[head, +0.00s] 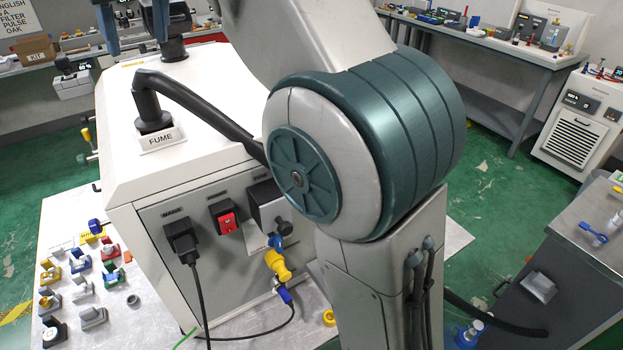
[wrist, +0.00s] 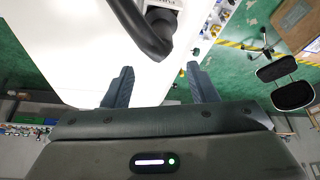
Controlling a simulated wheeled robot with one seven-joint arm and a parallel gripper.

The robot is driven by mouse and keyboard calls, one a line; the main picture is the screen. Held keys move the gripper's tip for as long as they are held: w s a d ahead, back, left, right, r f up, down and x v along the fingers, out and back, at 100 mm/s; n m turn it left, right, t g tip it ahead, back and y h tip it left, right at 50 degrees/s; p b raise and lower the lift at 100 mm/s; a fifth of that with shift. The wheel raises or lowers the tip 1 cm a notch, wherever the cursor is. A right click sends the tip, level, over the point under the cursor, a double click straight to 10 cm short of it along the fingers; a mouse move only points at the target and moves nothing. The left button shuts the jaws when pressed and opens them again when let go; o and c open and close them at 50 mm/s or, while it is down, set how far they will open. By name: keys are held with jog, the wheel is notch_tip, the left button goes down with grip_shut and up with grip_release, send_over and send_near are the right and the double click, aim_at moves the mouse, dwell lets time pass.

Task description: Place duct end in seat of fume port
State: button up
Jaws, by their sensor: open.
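The black duct (head: 190,97) runs over the top of the white machine and bends down at its left end. That duct end stands roughly upright at the fume port (head: 154,122), in a dark collar behind the FUME label; I cannot tell how deep it sits. My gripper (head: 135,42) is at the top left of the head view, with its blue fingers apart and nothing between them. In the wrist view my gripper (wrist: 160,85) is open, and the duct's bend (wrist: 145,28) is beyond the fingertips, apart from them.
The white machine (head: 112,95) has a front panel with a black plug (head: 181,240), a red switch (head: 227,222) and a yellow connector (head: 278,264). Several coloured parts lie on the table (head: 150,285) to its left. My arm hides the machine's right side.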

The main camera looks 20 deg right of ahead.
jog(key=s+d+f+m, duration=0.2)
jog(key=d+f, duration=0.3)
jog(key=d, duration=0.3)
jog(key=s+d+f+m, duration=0.1)
jog(key=s+d+f, duration=0.3)
jog(key=f, duration=0.4)
jog(key=s+d+f+m+h, duration=0.1)
jog(key=s+d+f+m, duration=0.1)
jog(key=s+d+f, duration=0.3)
jog(key=s+d+f+m+h, duration=0.1)
jog(key=s+d+f, duration=0.4)
jog(key=f, duration=0.7)
jog(key=s, duration=0.2)
jog(key=shift+s+f, duration=0.25)
jog(key=shift+s, duration=0.05)
